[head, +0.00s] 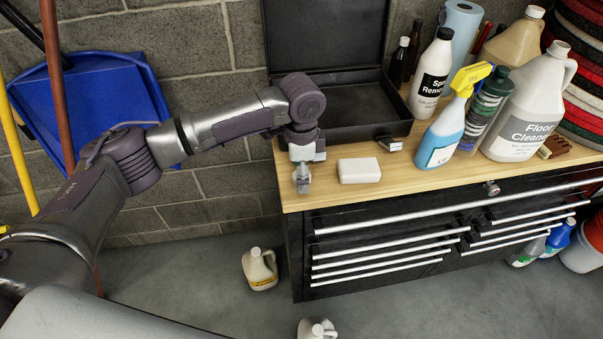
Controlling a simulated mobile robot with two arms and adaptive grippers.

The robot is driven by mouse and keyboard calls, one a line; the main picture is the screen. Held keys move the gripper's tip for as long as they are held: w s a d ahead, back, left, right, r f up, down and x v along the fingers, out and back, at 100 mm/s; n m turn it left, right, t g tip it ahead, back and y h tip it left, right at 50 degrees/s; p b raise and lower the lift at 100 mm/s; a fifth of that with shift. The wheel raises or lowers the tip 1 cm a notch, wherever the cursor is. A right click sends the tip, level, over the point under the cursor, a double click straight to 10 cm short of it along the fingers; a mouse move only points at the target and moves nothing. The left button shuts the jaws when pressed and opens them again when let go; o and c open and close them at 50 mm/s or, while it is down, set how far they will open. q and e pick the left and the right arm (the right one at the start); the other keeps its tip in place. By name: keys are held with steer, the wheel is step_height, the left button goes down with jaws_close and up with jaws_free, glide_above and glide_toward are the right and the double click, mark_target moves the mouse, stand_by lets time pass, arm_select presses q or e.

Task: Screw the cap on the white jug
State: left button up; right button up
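A large white jug (525,112) labelled "Floor Cleaner" stands upright at the right of the wooden bench top. A pale cap (558,48) sits on its neck; I cannot tell how tightly. My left gripper (302,184) points down at the bench's left end, just left of a white block (359,170) and far from the jug. Its fingers are small here and I cannot tell whether they are open or shut. My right gripper is not in view.
A blue spray bottle (443,128), a dark green bottle (484,105) and a white-and-black bottle (431,75) stand left of the jug. A beige jug (513,44) is behind. An open black case (352,105) lies at the back. Small jugs (260,270) stand on the floor.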

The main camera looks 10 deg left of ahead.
arm_select(q)
steer(key=c, duration=0.8)
step_height(320, 180, up, 10)
steer(key=b, duration=0.2)
stand_by(0.3)
